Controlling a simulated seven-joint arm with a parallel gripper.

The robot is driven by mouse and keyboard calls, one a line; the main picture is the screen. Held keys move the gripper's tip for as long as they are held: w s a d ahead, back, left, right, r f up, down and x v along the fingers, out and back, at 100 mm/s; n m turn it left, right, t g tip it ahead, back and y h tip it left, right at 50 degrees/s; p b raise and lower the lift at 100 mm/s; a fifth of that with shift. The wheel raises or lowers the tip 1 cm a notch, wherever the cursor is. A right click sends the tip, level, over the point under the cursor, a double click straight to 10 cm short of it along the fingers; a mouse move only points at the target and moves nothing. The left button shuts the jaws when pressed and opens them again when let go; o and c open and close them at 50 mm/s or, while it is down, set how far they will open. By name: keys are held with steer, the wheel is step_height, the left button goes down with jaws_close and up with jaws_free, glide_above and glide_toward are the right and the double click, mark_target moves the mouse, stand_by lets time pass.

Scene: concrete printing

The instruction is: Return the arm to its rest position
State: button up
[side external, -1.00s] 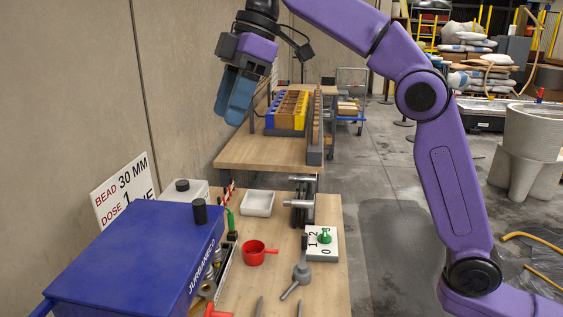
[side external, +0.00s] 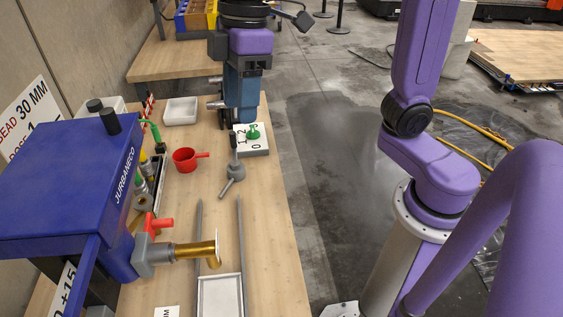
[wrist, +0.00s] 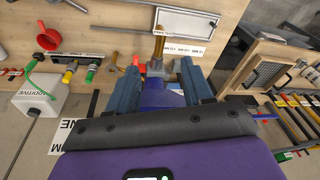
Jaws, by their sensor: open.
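My gripper (side external: 241,118) hangs with its blue fingers pointing down over the far part of the wooden workbench (side external: 270,215), just behind the white dial plate (side external: 257,148) with the green knob. It hides part of the grey metal fixture behind it. I cannot tell its exact height above the bench. In the wrist view my gripper (wrist: 157,75) has its two blue fingers spread apart, with nothing held between them. The brass nozzle (wrist: 159,43) shows beyond the gap between the fingers.
The blue machine (side external: 70,190) fills the bench's left side, its brass nozzle (side external: 195,252) pointing right. A red cup (side external: 185,160), white tray (side external: 181,111), grey tool (side external: 234,172) and framed tray (side external: 220,297) lie on the bench. Open concrete floor (side external: 330,200) lies right of it.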

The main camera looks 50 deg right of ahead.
steer(key=s+d+f+h, duration=0.1)
steer(key=s+d+f, duration=1.1)
steer(key=s+d, duration=0.2)
steer(key=shift+s+f+h, duration=0.3)
steer(key=shift+s+f, duration=0.1)
steer(key=shift+s, duration=0.15)
